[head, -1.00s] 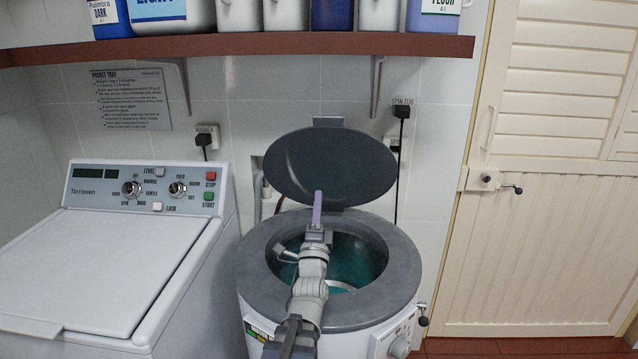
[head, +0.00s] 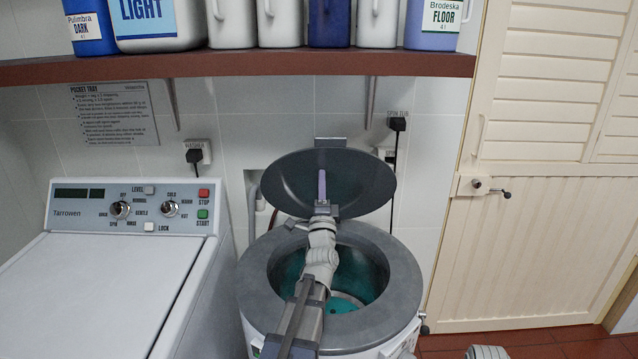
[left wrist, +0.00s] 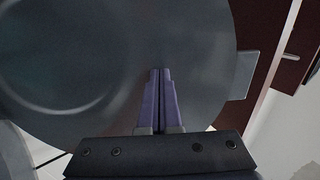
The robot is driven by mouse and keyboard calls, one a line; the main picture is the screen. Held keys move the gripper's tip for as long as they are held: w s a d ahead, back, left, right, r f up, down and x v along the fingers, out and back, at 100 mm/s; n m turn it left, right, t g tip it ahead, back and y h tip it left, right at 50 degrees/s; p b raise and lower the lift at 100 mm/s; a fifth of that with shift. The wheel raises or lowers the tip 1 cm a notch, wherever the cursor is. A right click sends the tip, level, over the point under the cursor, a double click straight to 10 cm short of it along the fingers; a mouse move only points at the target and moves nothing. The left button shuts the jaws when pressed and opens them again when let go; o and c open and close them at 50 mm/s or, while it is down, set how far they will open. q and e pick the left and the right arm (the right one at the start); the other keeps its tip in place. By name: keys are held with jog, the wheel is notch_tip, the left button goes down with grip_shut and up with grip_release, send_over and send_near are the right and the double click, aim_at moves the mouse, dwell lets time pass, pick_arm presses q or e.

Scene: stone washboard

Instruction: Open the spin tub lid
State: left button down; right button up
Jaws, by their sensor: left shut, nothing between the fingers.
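The spin tub (head: 395,285) is a round white drum with a grey top ring and a teal inside. Its dark grey round lid (head: 367,187) stands raised, hinged at the back, its underside facing me. My left gripper (head: 322,180) reaches over the tub opening, its purple fingers shut and empty in front of the lid's underside. In the left wrist view the closed fingertips (left wrist: 161,72) lie against or very close to the lid (left wrist: 80,60); contact cannot be told. My right gripper is not clearly in view.
A white washer (head: 100,290) with a control panel stands to the left. A brown shelf (head: 270,64) with several jugs runs above the lid. A cream louvred door (head: 545,240) is to the right. A pale grey part, likely mine, shows at the bottom right.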

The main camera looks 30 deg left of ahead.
jog(key=shift+r, duration=0.1)
pick_arm(q)
jog(key=w+a+r+p, duration=0.1)
jog(key=w+p, duration=0.1)
jog(key=p, duration=0.1)
jog(key=w+a+r+g+p, duration=0.1)
jog(key=w+r+p, duration=0.1)
jog(key=p, duration=0.1)
jog(key=w+a+r+g+h+p, duration=0.1)
jog(key=w+p, duration=0.1)
jog(key=p, duration=0.1)
jog(key=shift+a+r, duration=0.35)
jog(key=f+p+x, duration=0.1)
jog(key=x, duration=0.6)
jog(key=shift+w+p, duration=0.2)
jog(key=shift+p, duration=0.15)
pick_arm(e)
notch_tip(320, 180, up, 10)
jog(key=shift+r, duration=0.25)
pick_arm(q)
jog(key=shift+a, duration=0.1)
